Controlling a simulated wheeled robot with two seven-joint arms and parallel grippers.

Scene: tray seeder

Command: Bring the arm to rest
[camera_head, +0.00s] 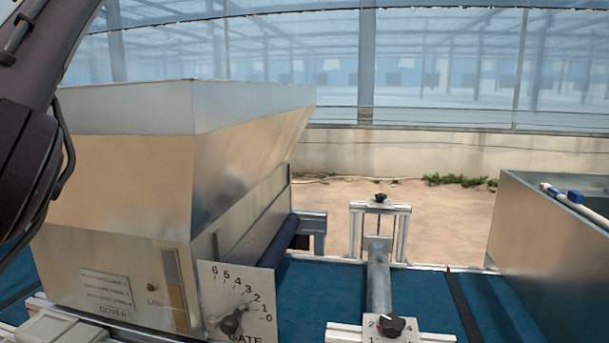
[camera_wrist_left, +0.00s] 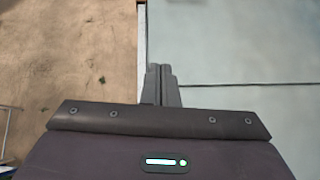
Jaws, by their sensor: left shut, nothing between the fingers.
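My left arm comes in at the left edge of the head view, dark and close to the camera, in front of part of the metal hopper (camera_head: 130,180). Its gripper is outside the head view. In the left wrist view my left gripper (camera_wrist_left: 161,72) shows its two fingers pressed together with nothing between them. Below the fingers in that view are a brown bare floor on the left and a pale blue-grey floor on the right. My right gripper is in neither view.
The hopper carries a gate dial plate (camera_head: 238,300) with a black knob. A blue belt (camera_head: 320,295) runs under a roller (camera_head: 379,280) with a small dial plate (camera_head: 408,338). A second metal bin (camera_head: 550,240) stands at right. A low wall (camera_head: 400,155) lies behind.

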